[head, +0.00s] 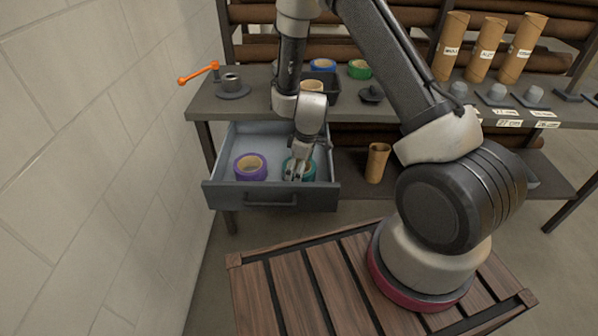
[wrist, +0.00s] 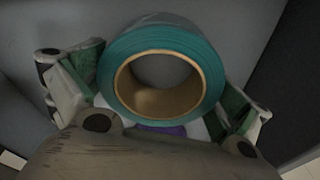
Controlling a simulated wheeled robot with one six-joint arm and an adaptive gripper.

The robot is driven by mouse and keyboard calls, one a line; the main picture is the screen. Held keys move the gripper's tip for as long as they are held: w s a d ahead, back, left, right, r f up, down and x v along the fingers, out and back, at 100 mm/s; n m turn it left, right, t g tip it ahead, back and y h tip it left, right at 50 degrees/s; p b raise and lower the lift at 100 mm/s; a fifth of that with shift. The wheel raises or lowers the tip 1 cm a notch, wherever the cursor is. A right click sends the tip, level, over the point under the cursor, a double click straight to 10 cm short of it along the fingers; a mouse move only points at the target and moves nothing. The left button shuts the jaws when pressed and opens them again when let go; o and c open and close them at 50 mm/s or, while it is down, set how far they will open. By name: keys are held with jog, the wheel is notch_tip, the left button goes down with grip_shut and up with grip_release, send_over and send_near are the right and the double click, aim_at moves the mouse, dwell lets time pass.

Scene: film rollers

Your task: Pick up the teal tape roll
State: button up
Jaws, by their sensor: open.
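The teal tape roll (wrist: 205,50) lies flat in the open grey drawer (head: 240,140). In the head view the teal roll (head: 308,173) is partly hidden behind my gripper (head: 297,172). In the wrist view my gripper (wrist: 160,105) is open, with one finger on each side of the teal roll. I cannot tell whether the fingers touch it. The purple tape roll (head: 250,168) sits in the same drawer to the left. A bit of purple (wrist: 165,130) shows below the teal roll in the wrist view.
The drawer's front panel (head: 225,197) and side walls stand close around. The tabletop (head: 215,105) above holds an orange-handled crank (head: 200,73), a dark tray with rolls and a green roll (head: 360,69). A cardboard tube (head: 377,162) stands on the lower shelf to the right.

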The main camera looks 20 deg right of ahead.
jog(key=c, duration=0.8)
jog(key=shift+c, duration=0.4)
jog(key=shift+r, duration=0.15)
